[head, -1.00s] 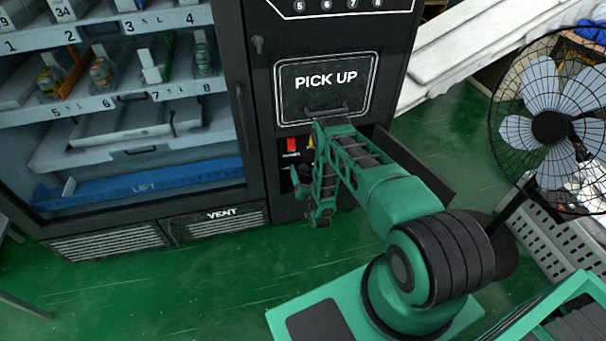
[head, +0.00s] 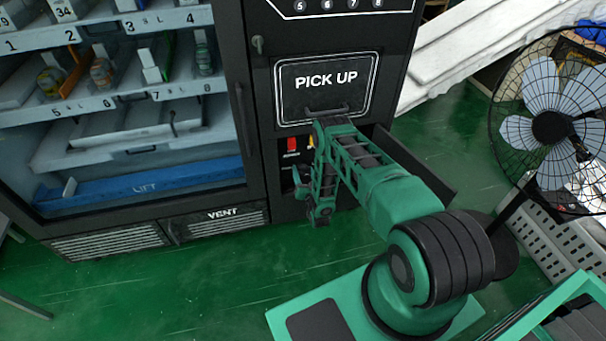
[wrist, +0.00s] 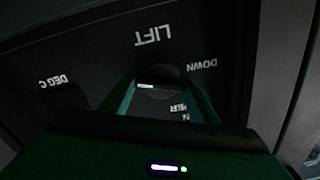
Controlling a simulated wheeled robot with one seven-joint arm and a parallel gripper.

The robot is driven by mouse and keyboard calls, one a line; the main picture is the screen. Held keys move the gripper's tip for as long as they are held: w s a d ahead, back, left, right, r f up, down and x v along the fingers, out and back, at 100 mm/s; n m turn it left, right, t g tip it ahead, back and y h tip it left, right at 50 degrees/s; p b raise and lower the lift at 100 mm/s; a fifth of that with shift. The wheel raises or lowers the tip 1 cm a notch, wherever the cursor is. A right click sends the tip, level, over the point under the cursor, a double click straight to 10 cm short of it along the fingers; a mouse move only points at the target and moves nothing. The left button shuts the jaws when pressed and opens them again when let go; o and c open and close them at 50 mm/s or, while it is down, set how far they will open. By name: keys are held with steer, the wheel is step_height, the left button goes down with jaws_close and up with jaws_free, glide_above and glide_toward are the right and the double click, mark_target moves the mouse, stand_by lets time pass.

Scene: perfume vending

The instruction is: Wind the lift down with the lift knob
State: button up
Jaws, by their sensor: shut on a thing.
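The lift knob (wrist: 168,74) is a dark, barely lit round shape in the wrist view, under the upside-down word LIFT and beside DOWN. My gripper (wrist: 160,92) is shut on it, with one green finger on each side. In the head view my gripper (head: 298,183) is at the dark panel below the PICK UP door, and my own wrist hides the knob there. The lift (head: 185,178) is a long blue bar marked LIFT, low behind the glass of the vending machine, beneath the shelves.
The PICK UP door (head: 325,88) is right above my wrist. A dark open flap (head: 428,172) sticks out to the right of the panel. A red switch (head: 292,145) sits by my wrist. A fan (head: 549,127) stands at the right. Green floor is clear in front.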

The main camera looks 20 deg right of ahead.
steer(key=n, duration=0.8)
steer(key=shift+a+n, duration=0.2)
steer(key=shift+n, duration=0.2)
steer(key=n, duration=0.4)
steer(key=shift+a+f, duration=0.1)
steer(key=shift+a, duration=0.1)
steer(key=shift+a+f+n, duration=0.1)
steer(key=shift+a+n, duration=0.05)
steer(key=shift+n, duration=1.75)
steer(key=o, duration=1)
